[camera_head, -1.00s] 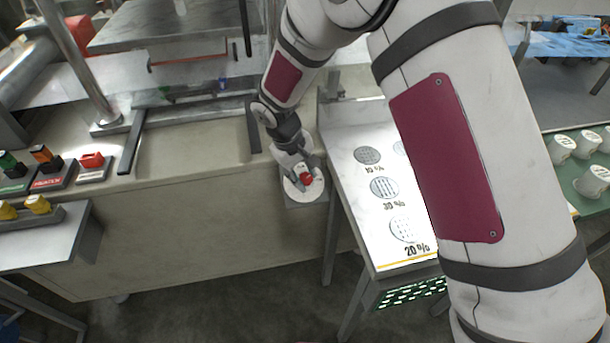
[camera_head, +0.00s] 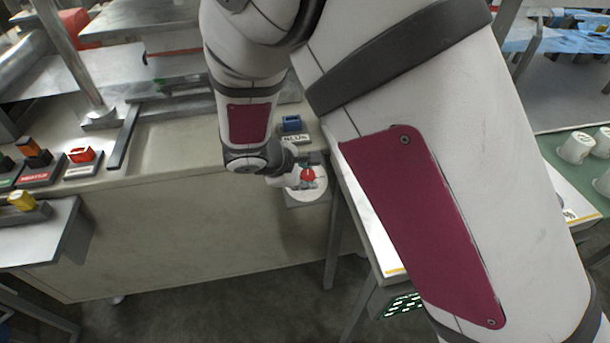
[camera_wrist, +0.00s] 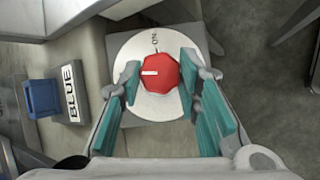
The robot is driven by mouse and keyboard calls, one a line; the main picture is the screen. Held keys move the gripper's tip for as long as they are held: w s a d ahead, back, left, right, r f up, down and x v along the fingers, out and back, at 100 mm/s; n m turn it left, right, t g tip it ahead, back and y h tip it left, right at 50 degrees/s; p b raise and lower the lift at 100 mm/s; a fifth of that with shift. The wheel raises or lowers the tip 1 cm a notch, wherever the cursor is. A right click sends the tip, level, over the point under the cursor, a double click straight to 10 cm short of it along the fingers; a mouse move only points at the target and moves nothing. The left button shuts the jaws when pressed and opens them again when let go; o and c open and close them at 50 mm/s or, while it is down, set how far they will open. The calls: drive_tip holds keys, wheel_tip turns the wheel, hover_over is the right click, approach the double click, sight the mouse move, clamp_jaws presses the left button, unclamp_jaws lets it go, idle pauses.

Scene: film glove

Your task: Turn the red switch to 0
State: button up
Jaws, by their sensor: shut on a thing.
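The red switch (camera_head: 308,175) is a round knob on a white disc (camera_head: 303,194) at the bench's front corner. In the wrist view the red knob (camera_wrist: 165,80) carries a white line that points left, toward the blue block's side. In the head view my gripper (camera_head: 293,172) reaches the knob from the left, partly hidden by my wrist.
A blue block (camera_head: 291,124) with a "BLUE" label (camera_wrist: 71,90) stands beside the switch. Another red button (camera_head: 81,155) sits far left on the bench. The lit table (camera_head: 372,225) is close at right. White cups (camera_head: 576,147) stand farther right.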

drive_tip(key=shift+f+n+t+b, duration=0.1)
drive_tip(key=shift+n+t+b, duration=0.3)
drive_tip(key=shift+n+b, duration=0.25)
drive_tip(key=shift+s+n, duration=0.1)
drive_tip(key=shift+n, duration=0.15)
drive_tip(key=o, duration=1.1)
drive_tip(key=shift+o, duration=0.2)
drive_tip(key=v, duration=1.2)
drive_tip(key=shift+s+d, duration=0.1)
drive_tip(key=shift+d, duration=0.05)
